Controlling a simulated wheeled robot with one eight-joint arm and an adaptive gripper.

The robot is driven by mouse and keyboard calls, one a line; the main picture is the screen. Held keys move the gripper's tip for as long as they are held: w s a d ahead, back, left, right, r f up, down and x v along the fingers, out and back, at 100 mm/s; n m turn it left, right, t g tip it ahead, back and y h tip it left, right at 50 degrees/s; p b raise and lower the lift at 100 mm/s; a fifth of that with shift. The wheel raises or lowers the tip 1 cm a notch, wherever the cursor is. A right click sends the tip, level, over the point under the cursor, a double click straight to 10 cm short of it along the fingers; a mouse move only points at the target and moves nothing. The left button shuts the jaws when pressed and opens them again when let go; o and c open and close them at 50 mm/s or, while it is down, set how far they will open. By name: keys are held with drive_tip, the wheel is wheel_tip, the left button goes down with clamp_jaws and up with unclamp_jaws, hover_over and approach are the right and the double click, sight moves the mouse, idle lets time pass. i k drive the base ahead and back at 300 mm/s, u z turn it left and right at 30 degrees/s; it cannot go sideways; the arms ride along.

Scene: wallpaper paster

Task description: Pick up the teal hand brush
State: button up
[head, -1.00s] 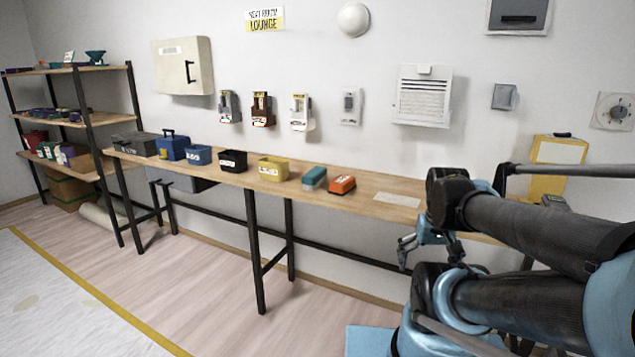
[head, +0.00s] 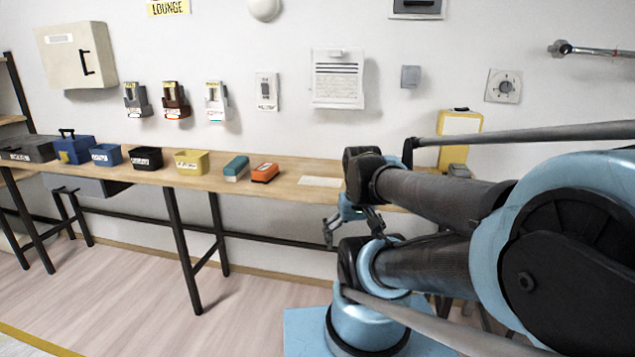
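The teal hand brush (head: 236,168) looks like a small teal block with a pale lower part. It lies on the wooden bench (head: 215,180), between a yellow bin on its left and an orange block on its right. My gripper (head: 350,229) is in front of the bench edge, below the bench top and well to the right of the brush. Its fingers look spread apart with nothing between them. Part of the gripper is hidden by my arm.
The orange block (head: 265,173) sits close beside the brush. The yellow bin (head: 192,162), black bin (head: 146,158) and blue bin (head: 106,155) stand to the left. A pale sheet (head: 320,181) lies to the right. Wall dispensers hang above; floor in front is clear.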

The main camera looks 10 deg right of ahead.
sight(236, 168)
drive_tip(key=u, duration=0.2)
drive_tip(key=k, duration=0.5)
drive_tip(key=u, duration=0.55)
drive_tip(key=k, duration=0.8)
drive_tip(key=u, duration=0.45)
drive_tip(key=i, duration=1.1)
drive_tip(key=z, duration=0.75)
drive_tip(key=i, duration=0.8)
drive_tip(key=z, duration=0.45)
